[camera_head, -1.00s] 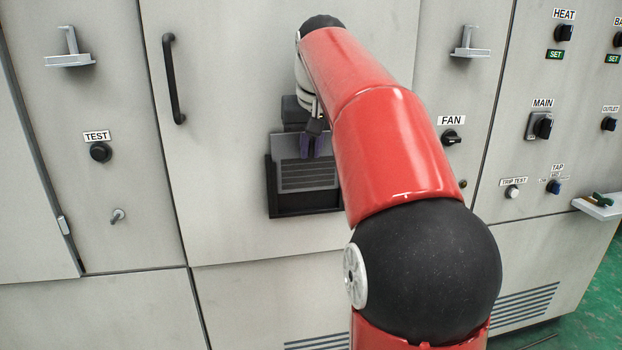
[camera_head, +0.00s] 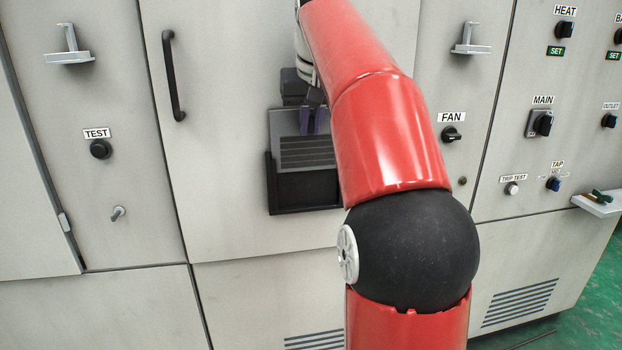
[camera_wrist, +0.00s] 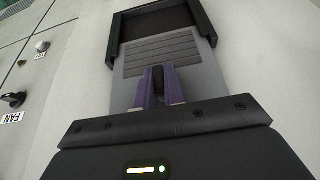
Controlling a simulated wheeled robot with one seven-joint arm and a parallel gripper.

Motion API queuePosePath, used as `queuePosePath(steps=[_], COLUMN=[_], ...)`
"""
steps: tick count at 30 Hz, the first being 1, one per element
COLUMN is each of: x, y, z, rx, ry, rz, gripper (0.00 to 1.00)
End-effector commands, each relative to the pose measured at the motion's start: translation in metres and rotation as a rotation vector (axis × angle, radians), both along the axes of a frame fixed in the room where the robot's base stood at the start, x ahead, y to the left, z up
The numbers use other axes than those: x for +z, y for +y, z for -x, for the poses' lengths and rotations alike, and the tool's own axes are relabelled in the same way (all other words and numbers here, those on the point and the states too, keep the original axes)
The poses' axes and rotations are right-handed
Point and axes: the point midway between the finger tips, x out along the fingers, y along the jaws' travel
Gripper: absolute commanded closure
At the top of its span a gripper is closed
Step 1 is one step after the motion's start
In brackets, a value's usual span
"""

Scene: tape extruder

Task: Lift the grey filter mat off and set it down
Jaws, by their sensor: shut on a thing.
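The grey filter mat (camera_head: 306,153) is a flat panel with dark horizontal lines. It stands upright in front of the cabinet door, partly raised out of a black frame (camera_head: 306,208). Its lower part still lies within the frame's side rails. My gripper (camera_head: 313,124) is shut on the mat's upper part, with purple fingers. In the wrist view the purple fingers (camera_wrist: 159,88) pinch the mat (camera_wrist: 162,55), and the black frame (camera_wrist: 204,20) shows beyond it. My red arm hides the frame's right side in the head view.
The mat and frame are on a cabinet door with a black vertical handle (camera_head: 173,78). A FAN knob (camera_head: 451,134) is to the right, a TEST knob (camera_head: 101,149) to the left. Small shelves (camera_head: 69,57) stick out higher up. Green floor shows at lower right.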

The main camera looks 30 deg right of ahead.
Motion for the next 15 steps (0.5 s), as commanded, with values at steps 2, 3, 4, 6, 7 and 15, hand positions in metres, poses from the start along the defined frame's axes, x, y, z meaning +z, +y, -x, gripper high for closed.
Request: queuePosePath(steps=[2,3,4,6,7,15], x=[0.004,0.005,0.007,0.010,0.011,0.022], y=[0.000,0.000,0.000,0.000,0.000,0.000], z=[0.000,0.000,0.000,0.000,0.000,0.000], rx=[0.000,0.000,0.000,0.000,0.000,0.000], ry=[-0.002,-0.001,-0.002,-0.002,-0.002,-0.002], rz=[0.001,0.000,0.001,0.001,0.001,0.001], gripper=[1.00,1.00,1.00,1.00,1.00,1.00])
